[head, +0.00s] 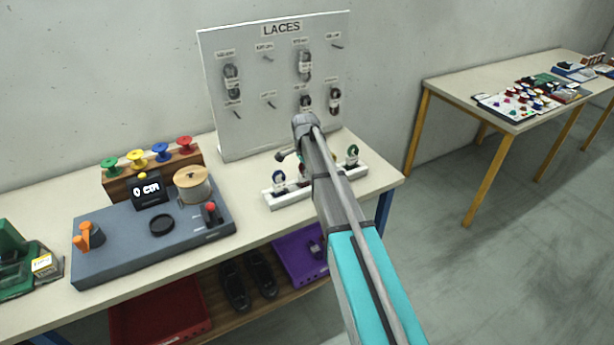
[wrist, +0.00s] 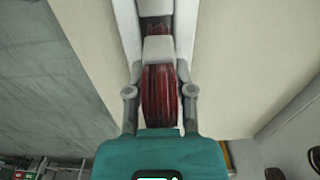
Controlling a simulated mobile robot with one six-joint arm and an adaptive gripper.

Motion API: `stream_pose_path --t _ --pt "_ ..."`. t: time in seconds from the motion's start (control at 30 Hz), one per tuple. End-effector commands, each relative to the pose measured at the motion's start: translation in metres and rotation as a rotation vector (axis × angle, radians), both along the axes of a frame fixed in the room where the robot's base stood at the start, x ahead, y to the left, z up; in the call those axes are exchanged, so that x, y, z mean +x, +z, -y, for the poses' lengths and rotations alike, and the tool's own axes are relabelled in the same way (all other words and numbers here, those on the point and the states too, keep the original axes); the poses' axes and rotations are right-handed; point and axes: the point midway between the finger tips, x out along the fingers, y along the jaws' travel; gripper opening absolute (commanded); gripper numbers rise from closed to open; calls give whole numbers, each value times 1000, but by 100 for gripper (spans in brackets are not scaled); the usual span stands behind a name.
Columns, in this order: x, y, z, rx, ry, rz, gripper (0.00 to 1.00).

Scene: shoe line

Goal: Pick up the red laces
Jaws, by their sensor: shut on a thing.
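The red laces (wrist: 160,98) are a bundle with a white band around it, upright in the middle of the wrist view. My gripper (wrist: 160,92) is shut on them, with one grey finger on each side of the bundle. The bundle is over the white rack (head: 288,198), which stands on the workbench in the head view. My arm covers the middle of this rack and most of the gripper there. I cannot tell whether the laces are clear of the rack.
Behind is the LACES board (head: 275,80) with hanging bundles. A grey station (head: 120,230) with a pot (head: 192,188) is to the left.

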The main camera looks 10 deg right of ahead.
Motion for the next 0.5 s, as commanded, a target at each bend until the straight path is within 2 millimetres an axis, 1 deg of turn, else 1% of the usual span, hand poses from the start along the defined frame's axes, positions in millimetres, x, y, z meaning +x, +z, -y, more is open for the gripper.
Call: stream_pose_path --t 0.27,0.5 --pt "0 6 0 0 0 0 0" --pt "0 22 0 0 0 0 0"
